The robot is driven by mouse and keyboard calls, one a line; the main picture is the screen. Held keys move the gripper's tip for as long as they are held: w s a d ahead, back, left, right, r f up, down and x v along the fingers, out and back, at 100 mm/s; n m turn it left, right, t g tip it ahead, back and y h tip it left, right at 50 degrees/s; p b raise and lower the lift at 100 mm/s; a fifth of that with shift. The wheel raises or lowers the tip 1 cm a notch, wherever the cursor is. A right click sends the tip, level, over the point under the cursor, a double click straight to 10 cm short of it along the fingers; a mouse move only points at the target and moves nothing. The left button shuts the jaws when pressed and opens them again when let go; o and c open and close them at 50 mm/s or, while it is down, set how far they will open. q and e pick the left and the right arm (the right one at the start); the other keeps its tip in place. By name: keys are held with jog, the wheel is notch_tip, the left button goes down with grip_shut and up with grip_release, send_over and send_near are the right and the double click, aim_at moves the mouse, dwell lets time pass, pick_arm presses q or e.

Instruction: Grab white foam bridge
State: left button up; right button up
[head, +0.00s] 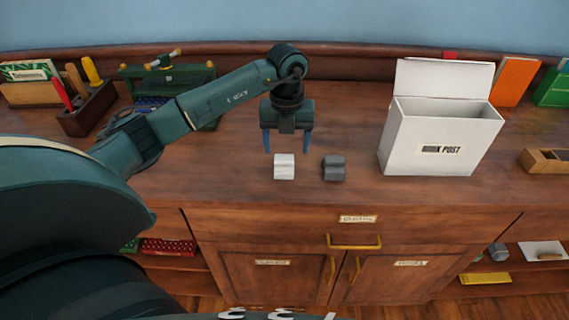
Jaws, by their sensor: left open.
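The white foam bridge (284,167) is a small white block on the wooden cabinet top, near its front edge. A similar dark grey block (334,168) lies a little to its right. My left gripper (287,143) points down with its two blue fingers apart. It is just behind and above the white block, with nothing between the fingers. Whether the fingers touch the block cannot be told. My right gripper is not in view.
A white open-lidded post box (440,140) stands to the right. A wooden tool holder (88,108) and a green rack (168,85) stand to the left. The top between the grey block and the box is bare. A drawer with a brass handle (354,242) is below.

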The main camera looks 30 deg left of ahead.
aim_at(284, 158)
pick_arm(q)
jog(key=f, duration=0.3)
jog(key=shift+s+a+f, duration=0.15)
jog(key=shift+s+f, duration=0.15)
jog(key=shift+f, duration=0.75)
jog(key=shift+c, duration=0.2)
jog(key=c, duration=1)
